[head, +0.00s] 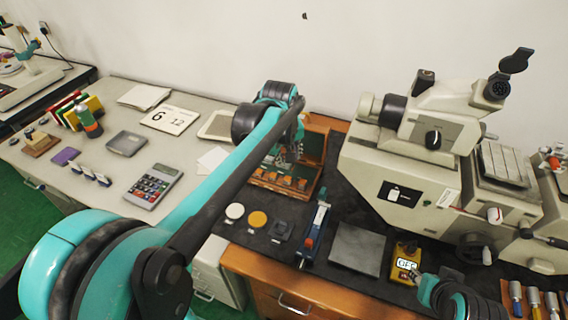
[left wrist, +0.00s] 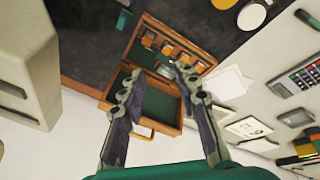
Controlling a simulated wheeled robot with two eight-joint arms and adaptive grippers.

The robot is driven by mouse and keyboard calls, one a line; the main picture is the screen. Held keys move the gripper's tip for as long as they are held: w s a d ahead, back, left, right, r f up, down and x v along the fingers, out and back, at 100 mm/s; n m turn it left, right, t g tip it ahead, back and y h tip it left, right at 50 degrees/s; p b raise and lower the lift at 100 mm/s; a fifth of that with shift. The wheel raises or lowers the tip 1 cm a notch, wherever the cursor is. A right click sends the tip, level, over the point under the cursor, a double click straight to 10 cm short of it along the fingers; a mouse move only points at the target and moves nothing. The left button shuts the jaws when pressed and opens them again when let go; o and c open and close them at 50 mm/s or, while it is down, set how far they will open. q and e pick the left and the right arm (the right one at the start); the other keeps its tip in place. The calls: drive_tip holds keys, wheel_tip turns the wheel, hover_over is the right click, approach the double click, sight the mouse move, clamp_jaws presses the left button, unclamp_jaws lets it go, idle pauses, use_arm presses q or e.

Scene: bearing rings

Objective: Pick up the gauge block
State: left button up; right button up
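A wooden case with green lining stands open on the dark mat, and its rim (left wrist: 184,22) shows in the left wrist view. A row of orange-brown wooden pieces lies inside it, also in the head view (head: 283,183). A small shiny metal piece (left wrist: 167,48), which looks like the gauge block, is among them, just beyond my fingertips. My left gripper (left wrist: 160,74) is over the case with its two fingers apart and nothing between them. In the head view, the left gripper (head: 288,152) is small and partly hidden by my arm.
A large beige measuring machine (head: 400,180) stands right of the case. A grey plate (head: 357,248), a blue instrument (head: 314,232), a yellow device (head: 405,262) and round discs (head: 257,219) lie in front. A calculator (head: 153,186) and calendar (head: 171,119) are on the left desk.

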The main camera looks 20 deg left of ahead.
use_arm(q)
drive_tip(key=w+a+f+n+g, duration=0.1)
drive_tip(key=w+a+f+n, duration=0.1)
drive_tip(key=w+f+n, duration=0.1)
drive_tip(key=w+a+f+n+g+p, duration=0.1)
drive_tip(key=w+a+f+n, duration=0.2)
drive_tip(key=w+f, duration=0.2)
drive_tip(key=w+a+f+n+g, duration=0.1)
drive_tip(key=w+a+f+n, duration=0.2)
drive_tip(key=w+f, duration=0.2)
drive_tip(key=shift+w+a+g, duration=0.15)
drive_tip(key=shift+w+g, duration=0.15)
drive_tip(key=shift+w, duration=1.45)
drive_tip(key=shift+w+a+f, duration=0.1)
drive_tip(key=shift+f, duration=0.5)
wheel_tip(320, 180, down, 7)
drive_tip(key=shift+w+f+b, duration=0.15)
drive_tip(key=shift+b, duration=0.85)
drive_tip(key=shift+c, duration=0.6)
clamp_jaws()
